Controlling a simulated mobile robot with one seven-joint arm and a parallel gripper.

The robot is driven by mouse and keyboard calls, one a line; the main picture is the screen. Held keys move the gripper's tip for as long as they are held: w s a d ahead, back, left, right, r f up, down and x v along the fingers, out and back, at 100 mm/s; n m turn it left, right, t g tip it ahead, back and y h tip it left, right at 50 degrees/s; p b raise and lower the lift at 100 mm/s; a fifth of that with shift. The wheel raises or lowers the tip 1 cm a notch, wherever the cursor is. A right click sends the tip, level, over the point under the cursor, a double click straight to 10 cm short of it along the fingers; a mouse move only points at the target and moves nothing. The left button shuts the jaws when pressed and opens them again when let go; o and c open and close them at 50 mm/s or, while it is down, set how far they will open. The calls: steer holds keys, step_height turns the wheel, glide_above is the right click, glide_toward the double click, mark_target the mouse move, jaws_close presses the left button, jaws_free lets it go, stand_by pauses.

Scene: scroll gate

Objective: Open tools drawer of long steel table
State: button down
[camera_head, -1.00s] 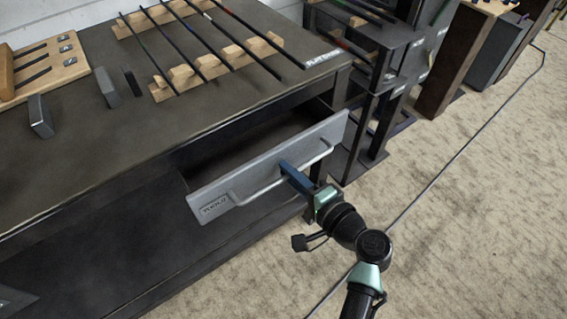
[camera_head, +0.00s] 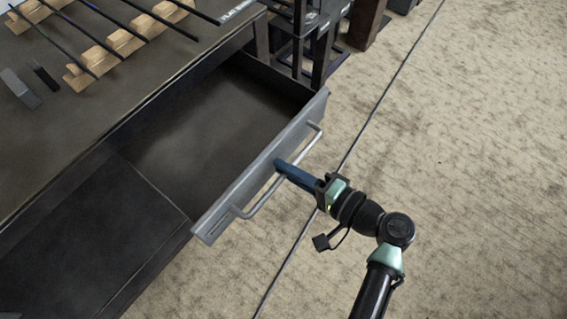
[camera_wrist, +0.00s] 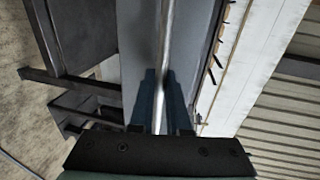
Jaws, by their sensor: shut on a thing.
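The tools drawer (camera_head: 262,172) of the long steel table (camera_head: 90,130) is pulled well out in the head view, and the part of its inside that shows looks empty. Its grey front carries a long bar handle (camera_head: 262,203). My gripper (camera_head: 281,167) is shut on the handle near its middle, with blue fingers reaching to the drawer front. In the wrist view the handle bar (camera_wrist: 166,50) runs between the two blue fingers (camera_wrist: 159,95).
Wooden racks (camera_head: 120,45) with dark rods and small dark blocks (camera_head: 22,88) lie on the tabletop. Dark metal stands (camera_head: 318,40) are beyond the drawer's far side. A thin dark line (camera_head: 385,95) crosses the carpet. The carpet at right is otherwise clear.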

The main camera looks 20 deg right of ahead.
steer(key=c, duration=0.9)
jaws_free()
steer(key=p+v, duration=0.1)
steer(key=v, duration=1.2)
steer(key=shift+w, duration=0.1)
